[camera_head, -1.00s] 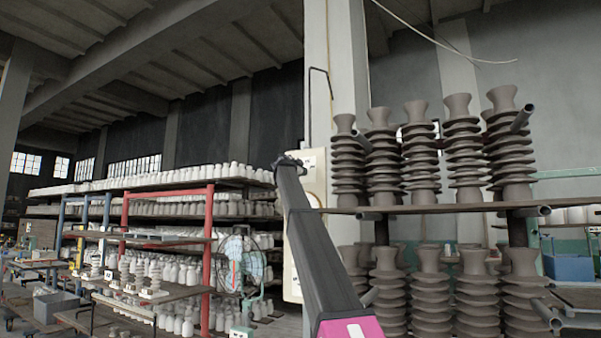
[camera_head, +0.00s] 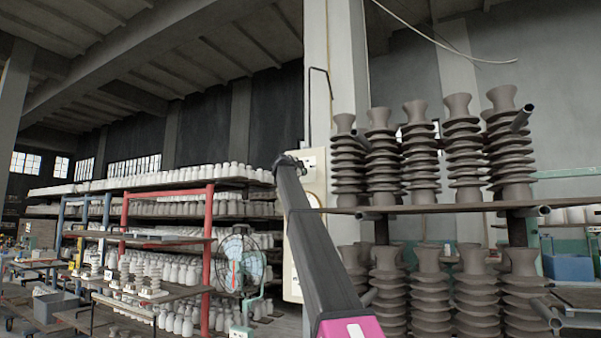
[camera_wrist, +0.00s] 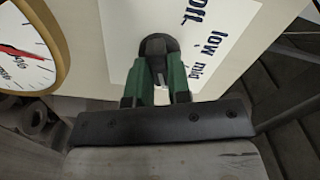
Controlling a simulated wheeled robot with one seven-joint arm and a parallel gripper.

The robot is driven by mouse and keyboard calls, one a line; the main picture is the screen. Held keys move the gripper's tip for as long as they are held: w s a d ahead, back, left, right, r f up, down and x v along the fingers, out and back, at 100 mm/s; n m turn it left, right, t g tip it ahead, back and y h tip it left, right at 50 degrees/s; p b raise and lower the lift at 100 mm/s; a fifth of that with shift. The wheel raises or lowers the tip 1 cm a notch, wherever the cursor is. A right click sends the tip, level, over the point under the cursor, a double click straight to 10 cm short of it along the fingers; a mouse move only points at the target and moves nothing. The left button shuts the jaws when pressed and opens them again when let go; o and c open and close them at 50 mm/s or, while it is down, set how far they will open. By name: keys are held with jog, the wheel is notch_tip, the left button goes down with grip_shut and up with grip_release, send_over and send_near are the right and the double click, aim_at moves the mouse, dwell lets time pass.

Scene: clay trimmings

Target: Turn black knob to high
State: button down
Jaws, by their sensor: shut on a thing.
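A black knob (camera_wrist: 158,44) sits on a pale panel (camera_wrist: 120,30) with a white label plate (camera_wrist: 240,25) in the wrist view. My gripper (camera_wrist: 159,72), with green fingers, is shut on the knob, one finger on each side. Dark printed words stand right of the knob: a partly cut-off one that seems to read "Off", then "low" and "mid". No "high" word shows; the gripper covers the area below. I cannot tell which setting the knob points at. In the head view my arm hides the knob and much of the panel (camera_head: 316,160).
A round gauge (camera_wrist: 22,48) with a tan rim and red needle is left of the knob. In the head view, shelves of stacked dark ribbed clay pieces (camera_head: 420,165) stand close on the right. A fan (camera_head: 240,262) and racks of white pieces (camera_head: 185,182) are left.

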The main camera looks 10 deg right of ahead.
jog(key=c, duration=1.1)
grip_release()
jog(key=shift+o, duration=0.2)
jog(key=shift+s, duration=0.1)
jog(key=v, duration=1)
jog(key=shift+s+a, duration=0.2)
jog(key=shift+s, duration=0.05)
